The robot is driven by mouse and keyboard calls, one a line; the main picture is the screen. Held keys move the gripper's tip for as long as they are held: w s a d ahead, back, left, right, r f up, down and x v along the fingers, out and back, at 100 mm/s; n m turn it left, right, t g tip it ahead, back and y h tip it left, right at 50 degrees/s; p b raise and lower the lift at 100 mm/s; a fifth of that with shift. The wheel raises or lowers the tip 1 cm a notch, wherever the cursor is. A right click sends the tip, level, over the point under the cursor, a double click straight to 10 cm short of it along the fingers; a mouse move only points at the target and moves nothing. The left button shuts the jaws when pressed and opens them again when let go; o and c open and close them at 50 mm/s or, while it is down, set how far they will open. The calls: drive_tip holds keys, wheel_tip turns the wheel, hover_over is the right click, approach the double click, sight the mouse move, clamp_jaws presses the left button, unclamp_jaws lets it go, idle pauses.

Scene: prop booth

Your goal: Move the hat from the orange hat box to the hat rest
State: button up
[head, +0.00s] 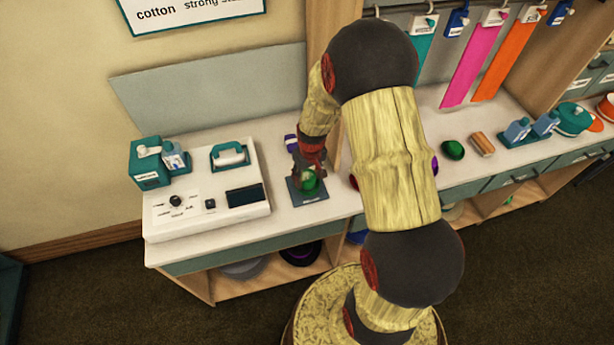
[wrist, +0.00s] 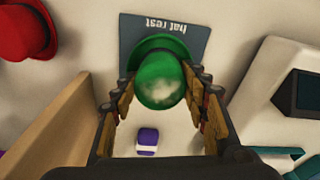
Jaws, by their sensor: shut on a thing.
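The green hat (wrist: 160,85) has a round crown with a pale patch and a brim. My gripper (wrist: 160,100) is shut on it, with a finger on each side of the crown. The hat rest (wrist: 195,32) is a dark grey-blue mat with lettering, and the hat covers part of it. In the head view the hat (head: 309,181) is over the hat rest (head: 316,197) on the counter. Whether the brim touches the mat is unclear.
A red hat (wrist: 22,30) and a tan panel (wrist: 45,130) are at the left in the wrist view. A small purple-and-white item (wrist: 147,141) lies near the hat.

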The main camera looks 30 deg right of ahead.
drive_tip(key=shift+f+b, duration=0.45)
drive_tip(key=shift+f, duration=0.3)
idle(0.4)
drive_tip(key=o, duration=0.9)
drive_tip(key=shift+o, duration=0.2)
drive_tip(key=r, duration=0.4)
drive_tip(key=s+r, duration=0.1)
drive_tip(key=r, duration=0.7)
drive_tip(key=shift+s, duration=0.2)
